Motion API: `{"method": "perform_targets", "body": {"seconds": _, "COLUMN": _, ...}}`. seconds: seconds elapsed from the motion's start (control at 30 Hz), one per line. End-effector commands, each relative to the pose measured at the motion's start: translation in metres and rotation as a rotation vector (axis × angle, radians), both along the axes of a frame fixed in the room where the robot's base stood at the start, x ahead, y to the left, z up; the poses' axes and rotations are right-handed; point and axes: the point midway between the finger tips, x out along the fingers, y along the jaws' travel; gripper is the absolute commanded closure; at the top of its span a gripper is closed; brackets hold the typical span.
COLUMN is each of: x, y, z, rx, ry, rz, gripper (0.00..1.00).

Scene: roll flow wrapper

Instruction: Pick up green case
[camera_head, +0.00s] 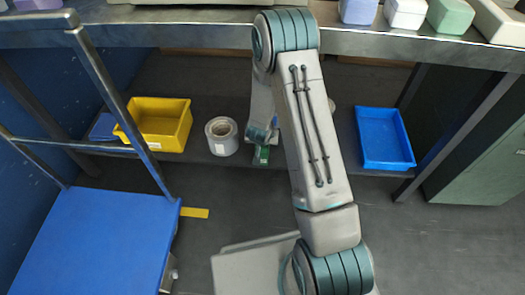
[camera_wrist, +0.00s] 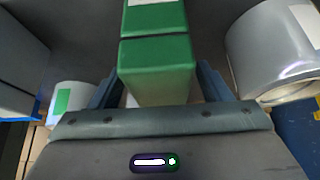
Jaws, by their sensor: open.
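The green case (camera_head: 261,156) lies on the lower shelf in the head view, mostly hidden by the end of my arm. In the wrist view the dark green case (camera_wrist: 155,60) fills the middle, with a dark seam across it and a white patch at its far end. My gripper (camera_wrist: 158,84) is open, with one blue-grey finger on each side of the case's near part. I cannot tell whether the fingers touch it. In the head view my gripper (camera_head: 262,138) is low over the shelf, its fingers not clear.
A roll (camera_head: 221,136) stands close beside my gripper; it also shows in the wrist view (camera_wrist: 262,50). A yellow bin (camera_head: 160,122) and a blue bin (camera_head: 383,138) flank the shelf. A paler green case (camera_head: 450,14) and other cases stand on the upper table (camera_head: 200,32).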

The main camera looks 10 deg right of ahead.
Motion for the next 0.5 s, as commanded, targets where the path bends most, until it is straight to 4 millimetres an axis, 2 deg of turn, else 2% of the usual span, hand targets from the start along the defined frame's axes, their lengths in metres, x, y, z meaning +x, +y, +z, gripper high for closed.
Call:
{"method": "perform_targets", "body": {"seconds": 0.03, "x": 0.0016, "y": -0.0005, "z": -0.0054, "rx": 0.001, "ry": 0.001, "rz": -0.001, "gripper": 0.29}}
{"method": "perform_targets", "body": {"seconds": 0.23, "x": 0.0024, "y": -0.0006, "z": -0.0037, "rx": 0.0, "ry": 0.0, "rz": 0.0, "gripper": 0.29}}
{"method": "perform_targets", "body": {"seconds": 0.27, "x": 0.0024, "y": -0.0006, "z": -0.0037, "rx": 0.0, "ry": 0.0, "rz": 0.0, "gripper": 0.35}}
{"method": "perform_targets", "body": {"seconds": 0.43, "x": 0.0023, "y": -0.0006, "z": -0.0036, "rx": 0.0, "ry": 0.0, "rz": 0.0, "gripper": 0.82}}
{"method": "perform_targets", "body": {"seconds": 0.5, "x": 0.0025, "y": -0.0007, "z": -0.0032, "rx": 0.0, "ry": -0.001, "rz": 0.0, "gripper": 0.83}}
